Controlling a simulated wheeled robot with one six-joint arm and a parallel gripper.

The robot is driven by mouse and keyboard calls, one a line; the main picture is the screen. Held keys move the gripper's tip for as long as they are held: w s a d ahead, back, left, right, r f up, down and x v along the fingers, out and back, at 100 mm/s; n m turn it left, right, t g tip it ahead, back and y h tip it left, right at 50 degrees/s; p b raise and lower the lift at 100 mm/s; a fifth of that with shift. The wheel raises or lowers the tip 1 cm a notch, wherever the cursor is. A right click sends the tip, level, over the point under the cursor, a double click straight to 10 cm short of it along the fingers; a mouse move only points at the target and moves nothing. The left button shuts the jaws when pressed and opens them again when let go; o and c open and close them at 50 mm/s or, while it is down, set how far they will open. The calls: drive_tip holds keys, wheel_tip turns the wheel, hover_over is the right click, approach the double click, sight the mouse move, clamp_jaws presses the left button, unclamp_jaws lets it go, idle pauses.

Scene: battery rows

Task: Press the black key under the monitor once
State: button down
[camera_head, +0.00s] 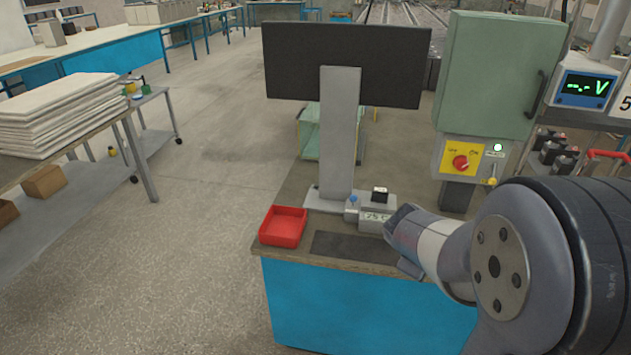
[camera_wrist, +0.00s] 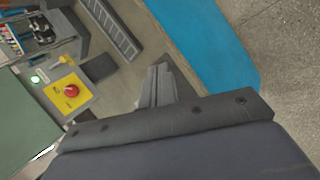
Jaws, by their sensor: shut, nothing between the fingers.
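The black key (camera_head: 380,193) sits on top of a small grey box (camera_head: 374,219) with a "25 C" readout, on the bench below the dark monitor (camera_head: 345,65). My gripper (camera_head: 398,232) is in front of and to the right of the box in the head view, apart from the key as far as I can tell. Its fingers also show in the wrist view (camera_wrist: 158,82), shut with nothing between them. I cannot make out the key in the wrist view.
A blue button (camera_head: 352,201) is left of the key. A red tray (camera_head: 283,226) and a dark mat (camera_head: 345,247) lie on the bench. A green cabinet (camera_head: 500,70) with a red knob on a yellow plate (camera_head: 461,162) stands to the right.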

drive_tip(key=w+d+f+n+t, duration=0.1)
drive_tip(key=w+f+n, duration=0.1)
drive_tip(key=w, duration=0.3)
drive_tip(key=w+d+f+n+t, duration=0.1)
drive_tip(key=w+f+n, duration=0.2)
drive_tip(key=w, duration=0.3)
drive_tip(key=w+d+f+n+p, duration=0.1)
drive_tip(key=w+d+f+n, duration=0.1)
drive_tip(key=w+n, duration=0.3)
drive_tip(key=shift+w+f+t, duration=0.3)
drive_tip(key=shift+f+t, duration=0.1)
drive_tip(key=shift+f, duration=0.1)
